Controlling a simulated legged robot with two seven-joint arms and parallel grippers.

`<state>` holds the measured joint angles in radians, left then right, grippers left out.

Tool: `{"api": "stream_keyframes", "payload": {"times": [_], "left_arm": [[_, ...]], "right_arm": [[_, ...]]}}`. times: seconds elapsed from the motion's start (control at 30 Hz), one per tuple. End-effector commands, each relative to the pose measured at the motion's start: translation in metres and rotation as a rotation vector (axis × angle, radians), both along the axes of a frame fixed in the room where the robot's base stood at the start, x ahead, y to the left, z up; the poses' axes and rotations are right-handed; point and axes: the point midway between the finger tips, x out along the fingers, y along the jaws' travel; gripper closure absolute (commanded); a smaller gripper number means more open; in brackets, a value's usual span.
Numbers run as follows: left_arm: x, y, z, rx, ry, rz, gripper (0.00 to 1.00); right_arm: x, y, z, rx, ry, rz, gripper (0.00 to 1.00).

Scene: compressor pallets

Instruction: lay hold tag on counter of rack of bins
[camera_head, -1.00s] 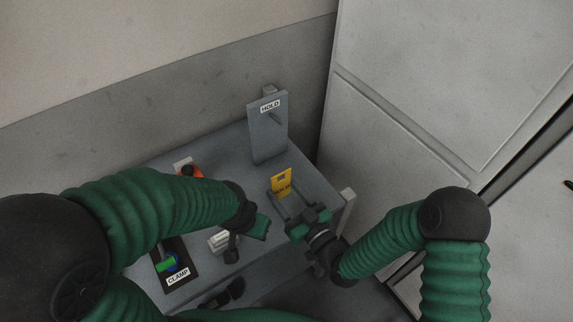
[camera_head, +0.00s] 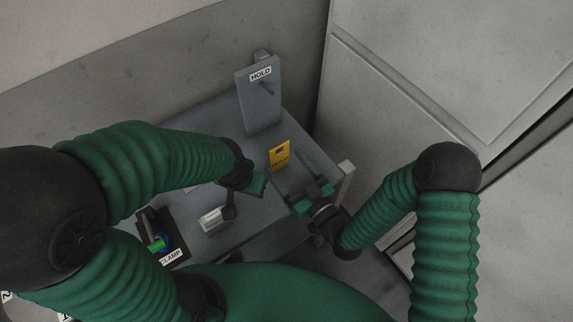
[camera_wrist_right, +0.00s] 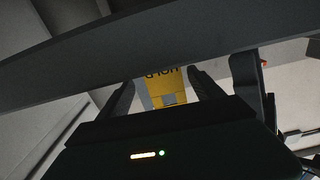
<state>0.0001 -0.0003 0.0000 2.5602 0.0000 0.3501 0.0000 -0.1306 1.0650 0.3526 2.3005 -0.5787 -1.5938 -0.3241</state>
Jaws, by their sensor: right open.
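The yellow hold tag (camera_head: 280,156) is at the counter (camera_head: 213,136), near its right side, below the grey HOLD board (camera_head: 259,100). I cannot tell whether it lies flat or is tilted. My right gripper (camera_head: 290,167) is open, its fingers spread and pointing at the tag. In the right wrist view the tag (camera_wrist_right: 166,84) shows between the two fingers, its lettering upside down, its top hidden by a dark bar. My left gripper (camera_head: 260,184) hangs over the counter, left of the right gripper; its jaws are unclear.
The HOLD board has a peg and stands at the counter's back. A white block (camera_head: 211,219) and a CLAMP panel (camera_head: 160,238) with a green handle are at the left, partly near my left arm. A large pale cabinet (camera_head: 400,110) stands to the right.

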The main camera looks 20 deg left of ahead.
Motion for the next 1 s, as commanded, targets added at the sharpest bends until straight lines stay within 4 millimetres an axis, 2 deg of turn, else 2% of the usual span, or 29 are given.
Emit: {"api": "stream_keyframes", "payload": {"times": [0.13, 0.27, 0.57, 0.63, 0.77, 1.0], "left_arm": [[0.0, 0.0, 0.0, 0.0, 0.0, 0.0, 0.64], [0.0, 0.0, -0.003, 0.0, 0.0, 0.0, 0.64], [0.0, 0.0, -0.014, 0.0, 0.0, 0.0, 0.64], [0.0, 0.0, 0.003, 0.0, 0.001, 0.0, 0.64], [0.0, 0.0, 0.01, 0.0, -0.001, 0.0, 0.64], [0.0, 0.0, 0.008, 0.0, 0.0, 0.0, 0.64]], "right_arm": [[-0.002, 0.001, -0.001, -0.003, 0.0, 0.001, 0.24], [-0.012, -0.012, -0.002, -0.003, 0.002, 0.001, 0.24], [-0.059, -0.073, -0.005, -0.003, 0.003, -0.002, 0.24], [-0.066, -0.083, 0.003, -0.003, 0.005, -0.002, 0.24], [-0.073, -0.091, -0.001, -0.002, 0.002, 0.0, 0.24], [-0.074, -0.092, -0.003, -0.001, -0.002, 0.001, 0.24]]}}
